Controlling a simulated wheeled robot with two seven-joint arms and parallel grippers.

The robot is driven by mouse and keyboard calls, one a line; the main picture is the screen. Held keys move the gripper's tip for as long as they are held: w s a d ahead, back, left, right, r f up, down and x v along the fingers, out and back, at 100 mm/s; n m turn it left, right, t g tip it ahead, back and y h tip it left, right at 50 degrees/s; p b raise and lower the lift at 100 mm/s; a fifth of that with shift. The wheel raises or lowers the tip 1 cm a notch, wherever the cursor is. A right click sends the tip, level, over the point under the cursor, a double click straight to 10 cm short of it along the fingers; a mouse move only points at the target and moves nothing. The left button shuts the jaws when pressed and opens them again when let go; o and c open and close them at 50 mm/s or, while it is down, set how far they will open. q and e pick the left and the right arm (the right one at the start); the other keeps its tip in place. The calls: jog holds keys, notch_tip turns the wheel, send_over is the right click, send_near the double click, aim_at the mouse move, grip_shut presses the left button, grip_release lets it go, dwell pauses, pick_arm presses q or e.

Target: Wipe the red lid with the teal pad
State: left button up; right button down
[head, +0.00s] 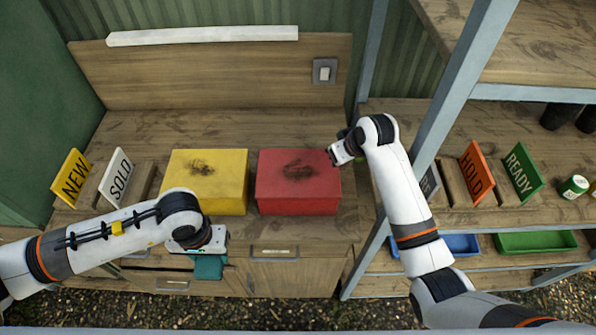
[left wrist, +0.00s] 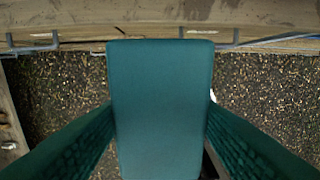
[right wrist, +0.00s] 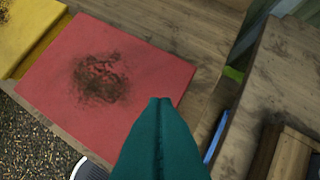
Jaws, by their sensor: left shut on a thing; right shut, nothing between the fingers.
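The red box with its red lid (head: 283,182) stands on the wooden bench, with a dark smudge on the lid's top. The lid and smudge also show in the right wrist view (right wrist: 125,75). My left gripper (head: 207,254) is shut on the teal pad (head: 208,268), in front of the bench and below the yellow box. The pad fills the middle of the left wrist view (left wrist: 160,105), between the fingers. My right gripper (right wrist: 160,102) is shut and empty, above the right edge of the red lid. In the head view its fingertips are hard to make out.
A yellow box (head: 228,199) with a dark smudge stands left of the red one. A shelf post (head: 448,110) rises at the right, beside HOLD (head: 478,173) and READY (head: 523,172) signs.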

aim_at(336, 173)
jog(key=shift+w+a+r, duration=0.1)
jog(key=shift+w+r, duration=0.05)
jog(key=shift+w, duration=0.15)
jog(key=shift+f, duration=2.4)
pick_arm(q)
jog(key=shift+f, duration=0.15)
pick_arm(e)
jog(key=shift+f, duration=0.45)
jog(key=shift+r, duration=0.1)
pick_arm(q)
jog(key=shift+r, duration=0.25)
pick_arm(e)
notch_tip(336, 173, up, 2)
jog(key=shift+r, duration=1.9)
pick_arm(q)
jog(key=shift+f, duration=0.1)
pick_arm(e)
jog(key=shift+r, duration=0.1)
